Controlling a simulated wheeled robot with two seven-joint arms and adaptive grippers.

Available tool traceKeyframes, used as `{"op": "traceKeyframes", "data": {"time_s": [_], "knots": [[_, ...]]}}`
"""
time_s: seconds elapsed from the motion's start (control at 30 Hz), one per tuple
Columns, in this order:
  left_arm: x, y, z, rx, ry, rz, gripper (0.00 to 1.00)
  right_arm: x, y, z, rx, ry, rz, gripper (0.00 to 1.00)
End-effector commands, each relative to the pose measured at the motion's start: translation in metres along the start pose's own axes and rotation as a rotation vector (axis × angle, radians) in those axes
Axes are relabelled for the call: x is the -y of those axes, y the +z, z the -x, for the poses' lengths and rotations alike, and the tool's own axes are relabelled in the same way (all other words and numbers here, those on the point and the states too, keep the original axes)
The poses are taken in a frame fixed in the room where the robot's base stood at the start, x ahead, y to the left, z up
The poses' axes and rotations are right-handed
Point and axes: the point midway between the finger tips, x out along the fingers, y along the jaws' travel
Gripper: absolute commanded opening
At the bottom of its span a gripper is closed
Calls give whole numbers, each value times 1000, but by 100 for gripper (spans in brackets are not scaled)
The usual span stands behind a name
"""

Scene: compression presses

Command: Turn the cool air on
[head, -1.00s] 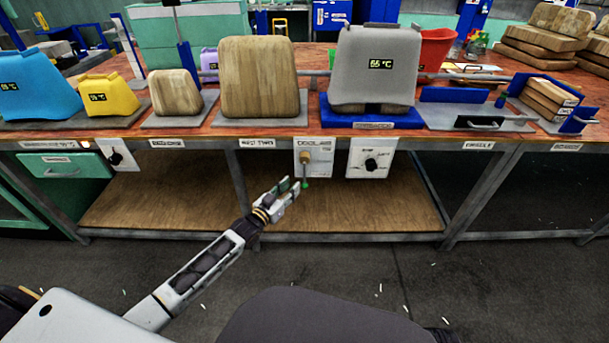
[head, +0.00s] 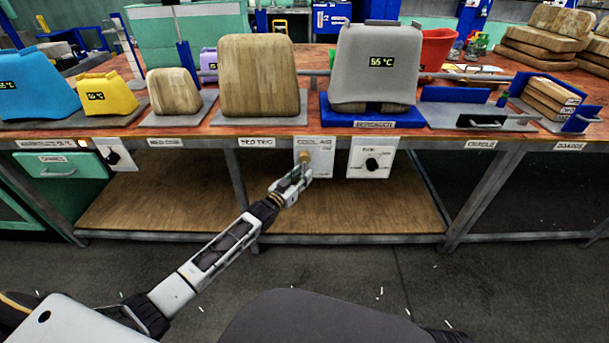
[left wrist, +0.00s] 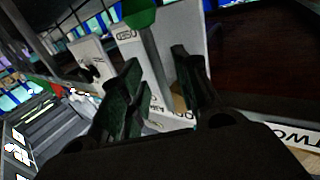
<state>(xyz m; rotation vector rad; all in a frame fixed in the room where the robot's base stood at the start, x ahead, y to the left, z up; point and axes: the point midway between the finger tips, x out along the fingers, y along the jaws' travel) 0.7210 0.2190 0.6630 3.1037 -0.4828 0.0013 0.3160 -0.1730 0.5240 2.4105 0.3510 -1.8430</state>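The cool air panel (head: 321,150) is a white plate on the bench's front edge. It bears a brass valve fitting (head: 304,157). My left gripper (head: 300,174) is right in front of it and hides the lever below the fitting. Whether a finger touches the rod I cannot tell. My right gripper is not in view.
A second white panel with a black knob (head: 372,164) is just to the right. Another knob panel (head: 113,154) is at the left. The grey press (head: 376,60) stands above on the bench. The wooden lower shelf (head: 350,210) is bare.

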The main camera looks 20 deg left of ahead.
Motion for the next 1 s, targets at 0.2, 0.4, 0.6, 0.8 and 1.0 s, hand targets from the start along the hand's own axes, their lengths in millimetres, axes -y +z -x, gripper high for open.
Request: {"op": "traceKeyframes", "data": {"time_s": [0.2,0.4,0.6,0.8,1.0], "knots": [[0,1,-14,0,0,0,32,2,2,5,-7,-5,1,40],[0,1,-19,1,0,0,32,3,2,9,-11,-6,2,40],[0,0,-20,1,0,0,32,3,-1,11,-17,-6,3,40],[0,0,-20,1,0,0,20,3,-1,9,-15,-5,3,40],[0,0,-19,1,0,0,0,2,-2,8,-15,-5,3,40]]}}
